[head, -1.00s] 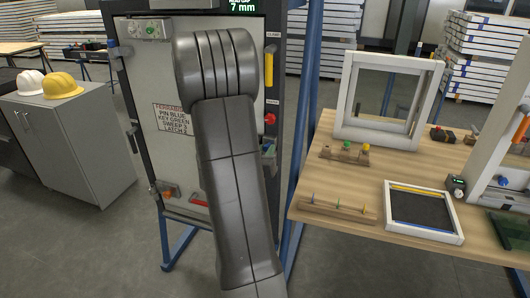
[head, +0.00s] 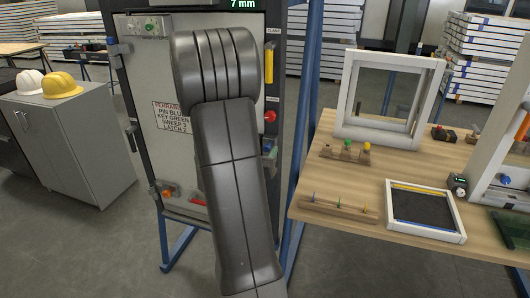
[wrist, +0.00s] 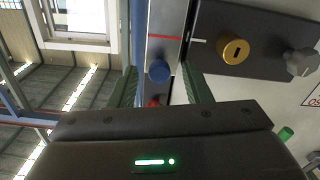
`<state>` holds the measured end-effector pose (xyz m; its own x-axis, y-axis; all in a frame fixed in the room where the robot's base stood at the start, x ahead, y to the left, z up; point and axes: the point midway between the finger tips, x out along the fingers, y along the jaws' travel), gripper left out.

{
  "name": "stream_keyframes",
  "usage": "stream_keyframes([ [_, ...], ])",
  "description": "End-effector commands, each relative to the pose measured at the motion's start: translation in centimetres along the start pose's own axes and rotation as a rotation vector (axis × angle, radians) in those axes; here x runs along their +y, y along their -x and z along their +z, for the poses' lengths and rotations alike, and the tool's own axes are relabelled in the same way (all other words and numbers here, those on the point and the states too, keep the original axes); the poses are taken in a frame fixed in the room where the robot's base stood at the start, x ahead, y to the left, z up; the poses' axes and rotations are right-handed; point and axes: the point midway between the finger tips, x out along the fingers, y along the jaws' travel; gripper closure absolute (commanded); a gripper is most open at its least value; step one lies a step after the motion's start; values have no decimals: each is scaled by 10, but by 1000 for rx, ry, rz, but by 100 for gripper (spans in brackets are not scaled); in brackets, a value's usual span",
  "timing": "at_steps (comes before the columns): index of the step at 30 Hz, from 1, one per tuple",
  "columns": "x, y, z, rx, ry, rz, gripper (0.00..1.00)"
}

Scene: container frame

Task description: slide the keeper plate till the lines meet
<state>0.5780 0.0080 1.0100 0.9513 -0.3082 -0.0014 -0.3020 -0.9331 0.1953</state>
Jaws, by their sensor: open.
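In the wrist view the keeper plate (wrist: 165,20) is a bright metal strip with a red line across it and a blue knob (wrist: 159,71). A short white line (wrist: 198,40) is on the dark plate (wrist: 258,20) to its right. The red line sits slightly higher in the picture than the white one, with a narrow gap between. My gripper (wrist: 161,76) is open, its green fingers on either side of the blue knob. I cannot tell whether they touch it. In the head view my arm hides the gripper and keeper plate.
A brass key lock (wrist: 233,50) and grey knob (wrist: 300,63) stand right of the keeper plate. The door panel (head: 145,85) is behind my arm; the display (head: 242,3) above reads 7 mm. A wooden bench (head: 400,170) with frames is at right.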

Motion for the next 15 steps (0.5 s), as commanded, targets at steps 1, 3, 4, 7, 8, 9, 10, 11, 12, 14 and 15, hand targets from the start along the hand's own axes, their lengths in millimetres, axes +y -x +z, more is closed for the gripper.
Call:
stream_keyframes([
  [1,-1,7,1,0,0,-3,56],
  [3,-1,19,1,1,0,-3,56],
  [4,-1,25,1,2,0,-4,56],
  [7,-1,50,1,2,-1,-5,56],
  [8,-2,57,1,2,-1,-5,56],
  [9,-2,66,1,2,-2,-5,56],
  [10,-2,72,1,2,-1,-5,56],
  [11,-1,79,1,3,-1,-5,56],
  [12,-1,86,1,1,-1,-5,56],
  [14,-1,97,0,2,-1,-4,56],
  [15,-1,104,0,2,-1,-4,56],
])
